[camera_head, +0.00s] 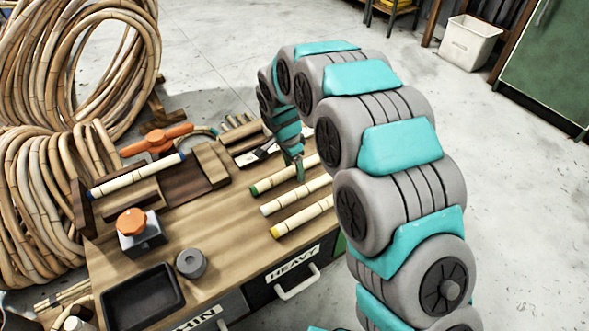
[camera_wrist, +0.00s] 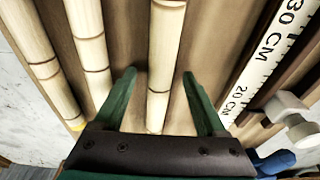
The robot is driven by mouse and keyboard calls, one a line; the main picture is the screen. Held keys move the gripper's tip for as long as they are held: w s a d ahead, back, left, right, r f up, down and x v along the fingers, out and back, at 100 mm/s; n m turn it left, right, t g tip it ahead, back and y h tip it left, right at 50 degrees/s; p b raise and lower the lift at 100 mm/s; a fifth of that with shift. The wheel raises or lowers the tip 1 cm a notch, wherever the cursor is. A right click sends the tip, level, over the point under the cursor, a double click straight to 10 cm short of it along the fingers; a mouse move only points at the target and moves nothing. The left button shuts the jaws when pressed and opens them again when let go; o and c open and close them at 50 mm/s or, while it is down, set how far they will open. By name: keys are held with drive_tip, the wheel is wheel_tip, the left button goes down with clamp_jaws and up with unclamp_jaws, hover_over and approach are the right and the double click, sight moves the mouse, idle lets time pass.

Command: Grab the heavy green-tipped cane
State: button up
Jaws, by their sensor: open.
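The green-tipped cane (camera_head: 285,179) lies on the wooden bench, the farthest of three parallel canes in the head view. A white-tipped cane (camera_head: 297,195) and a yellow-tipped cane (camera_head: 302,216) lie beside it. My gripper (camera_head: 299,170) is low over the green-tipped cane. In the wrist view my gripper (camera_wrist: 158,78) is open, with one finger on each side of a pale cane (camera_wrist: 160,60) and gaps showing between. This appears to be the green-tipped cane; its tip is hidden behind the gripper's palm.
A ruler (camera_wrist: 262,55) lies right of the fingers in the wrist view. A blue-tipped cane (camera_head: 137,175) rests across wooden blocks at the left.

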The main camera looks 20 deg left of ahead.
clamp_jaws()
idle(0.5)
